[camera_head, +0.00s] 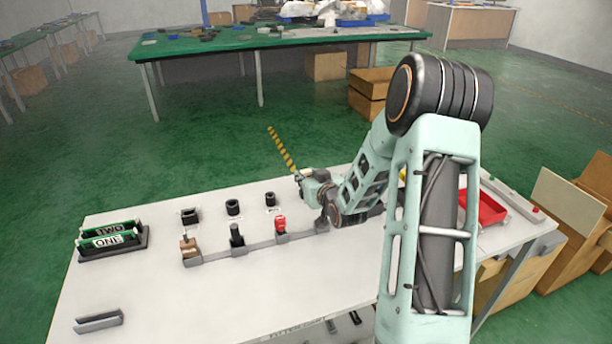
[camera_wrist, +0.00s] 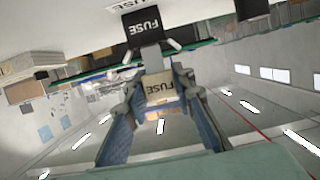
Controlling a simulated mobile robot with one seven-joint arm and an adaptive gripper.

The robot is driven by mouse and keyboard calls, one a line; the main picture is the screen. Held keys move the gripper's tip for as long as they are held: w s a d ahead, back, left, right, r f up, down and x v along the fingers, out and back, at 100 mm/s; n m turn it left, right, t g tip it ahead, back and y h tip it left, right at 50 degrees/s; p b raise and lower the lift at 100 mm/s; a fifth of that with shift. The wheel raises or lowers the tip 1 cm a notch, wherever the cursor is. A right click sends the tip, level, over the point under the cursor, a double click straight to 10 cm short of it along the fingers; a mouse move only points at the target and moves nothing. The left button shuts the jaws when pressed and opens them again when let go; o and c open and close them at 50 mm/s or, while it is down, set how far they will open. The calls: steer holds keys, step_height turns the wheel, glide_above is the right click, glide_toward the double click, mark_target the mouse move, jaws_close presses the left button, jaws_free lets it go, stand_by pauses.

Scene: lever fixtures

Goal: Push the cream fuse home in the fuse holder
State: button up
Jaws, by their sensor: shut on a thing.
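The cream fuse (camera_wrist: 158,87) with dark FUSE lettering sits between my fingertips in the wrist view. My gripper (camera_wrist: 160,95) is shut on it. A black block marked FUSE (camera_wrist: 142,28), which looks like the fuse holder, is just beyond the fuse, near the top of that view.
On the white table (camera_head: 250,300), black sockets (camera_head: 232,207) stand behind a grey rail (camera_head: 210,257) with brown, black and red pieces. A rack with boards ONE and TWO (camera_head: 112,242) is at left, a grey channel (camera_head: 98,321) at front left, a red tray (camera_head: 490,208) at right.

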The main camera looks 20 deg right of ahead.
steer(key=shift+f, duration=0.3)
steer(key=shift+r, duration=0.25)
steer(key=shift+r, duration=0.5)
steer(key=shift+b, duration=0.8)
stand_by(1.5)
steer(key=shift+f+b, duration=0.7)
steer(key=shift+b, duration=0.05)
steer(key=o, duration=0.9)
steer(key=shift+o, duration=0.2)
steer(key=shift+s+r, duration=0.1)
steer(key=v, duration=1.1)
steer(key=shift+s, duration=0.4)
